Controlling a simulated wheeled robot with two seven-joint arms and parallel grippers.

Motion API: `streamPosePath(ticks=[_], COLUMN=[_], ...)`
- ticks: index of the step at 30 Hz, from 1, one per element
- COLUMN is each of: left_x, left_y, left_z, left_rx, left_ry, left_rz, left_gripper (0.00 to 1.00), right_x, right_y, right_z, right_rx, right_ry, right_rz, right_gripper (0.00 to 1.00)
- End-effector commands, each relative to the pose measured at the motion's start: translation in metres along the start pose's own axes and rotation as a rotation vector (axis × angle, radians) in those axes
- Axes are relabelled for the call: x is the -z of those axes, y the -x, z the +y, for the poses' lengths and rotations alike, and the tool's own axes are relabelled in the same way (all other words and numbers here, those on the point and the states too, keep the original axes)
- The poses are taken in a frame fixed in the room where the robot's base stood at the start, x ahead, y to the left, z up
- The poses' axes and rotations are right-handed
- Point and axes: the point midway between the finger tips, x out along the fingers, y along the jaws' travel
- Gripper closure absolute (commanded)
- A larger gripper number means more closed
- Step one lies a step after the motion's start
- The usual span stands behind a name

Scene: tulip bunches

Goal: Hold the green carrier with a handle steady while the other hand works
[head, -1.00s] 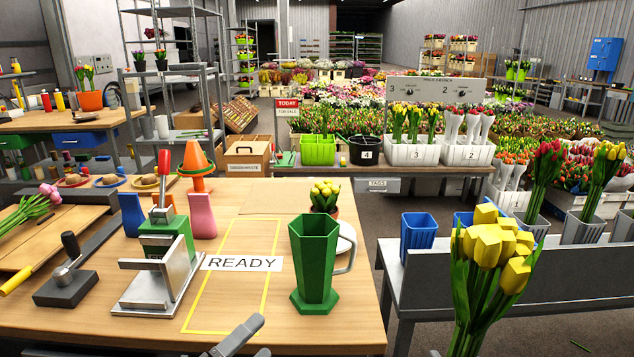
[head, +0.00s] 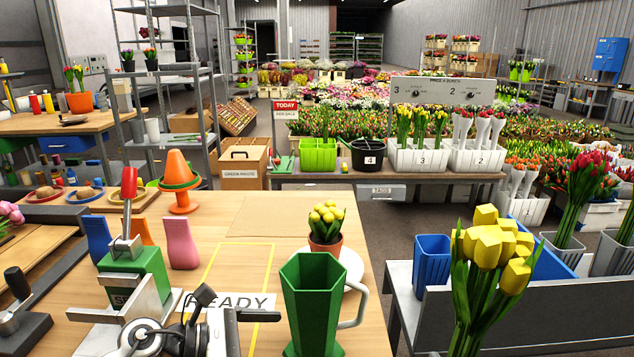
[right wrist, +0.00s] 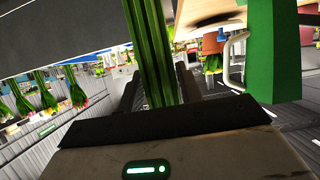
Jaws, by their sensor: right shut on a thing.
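The green carrier (head: 313,300) is a tall six-sided vessel with a pale grey handle (head: 358,308) on its right side. It stands upright on the wooden table, its base cut off by the lower picture edge. My left gripper (head: 232,304) is just left of the carrier, with its dark fingers spread apart and nothing visible between them. My right gripper (right wrist: 152,92) is shut on the green stems of a tulip bunch (right wrist: 150,50). The yellow heads of this bunch (head: 492,250) show in the head view, right of the carrier.
A potted yellow tulip plant (head: 326,222) stands behind the carrier. A green press with a red handle (head: 135,268) is left of my left gripper. A READY label (head: 230,302) lies on the table. A blue bucket (head: 432,262) stands on the grey bench at right.

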Motion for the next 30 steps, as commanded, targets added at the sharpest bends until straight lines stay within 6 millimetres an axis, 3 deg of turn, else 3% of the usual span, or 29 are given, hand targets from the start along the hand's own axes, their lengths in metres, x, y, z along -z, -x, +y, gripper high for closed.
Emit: streamPosePath(ticks=[8,15,30], left_x=[-0.002,0.001,-0.001], left_y=[-0.043,-0.071,-0.082], left_z=[0.0,0.0,0.0], left_rx=[0.0,0.0,-0.001], left_ry=[0.001,0.0,0.002], left_rz=[-0.005,-0.002,-0.002], left_gripper=[0.0,0.0,0.0], right_x=[0.001,-0.013,-0.016], right_y=[0.0,-0.006,-0.007], right_z=[0.0,0.0,0.0], right_rx=[0.0,0.0,0.0], right_ry=[0.0,0.0,0.0], right_rz=[0.003,0.003,0.004], right_gripper=[1.0,1.0,1.0])
